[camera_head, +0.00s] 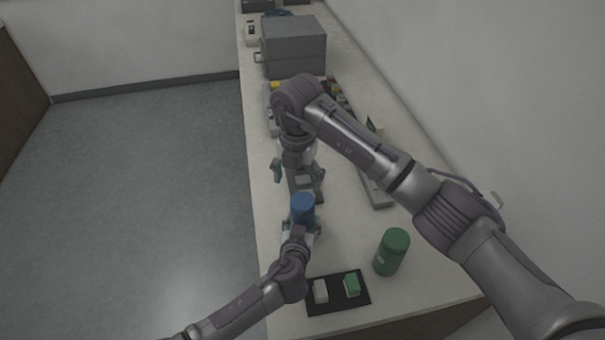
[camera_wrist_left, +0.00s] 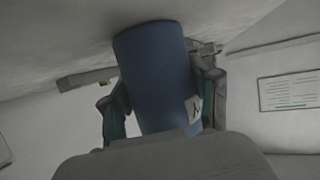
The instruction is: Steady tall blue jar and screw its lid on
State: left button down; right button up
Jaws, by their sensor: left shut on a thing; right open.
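The tall blue jar (camera_head: 302,208) stands upright near the counter's left edge. My left gripper (camera_head: 301,232) is shut around its side. In the left wrist view the blue jar (camera_wrist_left: 160,75) sits between the two fingers, with part of a white label showing. My right gripper (camera_head: 298,176) is open, pointing down just beyond the jar and apart from it. I cannot make out a separate lid; the jar's top looks plain blue from above, so I cannot tell whether a lid is on it.
A green jar (camera_head: 391,252) stands to the right on the counter. A black tray (camera_head: 338,304) in front holds a white block (camera_head: 320,291) and a green block (camera_head: 352,285). A large grey box-shaped machine (camera_head: 294,48) is at the back. Small items lie partly behind my right arm.

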jog(key=n, duration=0.4)
jog(key=shift+r+n, duration=0.15)
jog(key=shift+n, duration=0.15)
jog(key=n, duration=0.6)
jog(key=shift+r+n, duration=0.15)
jog(key=shift+n, duration=0.25)
jog(key=n, duration=0.4)
jog(key=shift+r+n, duration=0.1)
jog(key=shift+n, duration=0.2)
jog(key=n, duration=1.1)
jog(key=shift+d+r, duration=0.1)
jog(key=shift+r, duration=0.1)
jog(key=n, duration=0.4)
jog(key=shift+s+d, duration=0.1)
jog(key=shift+d, duration=0.05)
jog(key=n, duration=0.4)
jog(key=shift+d+n, duration=0.1)
jog(key=shift+n, duration=0.2)
jog(key=n, duration=0.5)
jog(key=shift+d+r+n, duration=0.1)
jog(key=shift+d+n, duration=0.1)
jog(key=shift+n, duration=0.2)
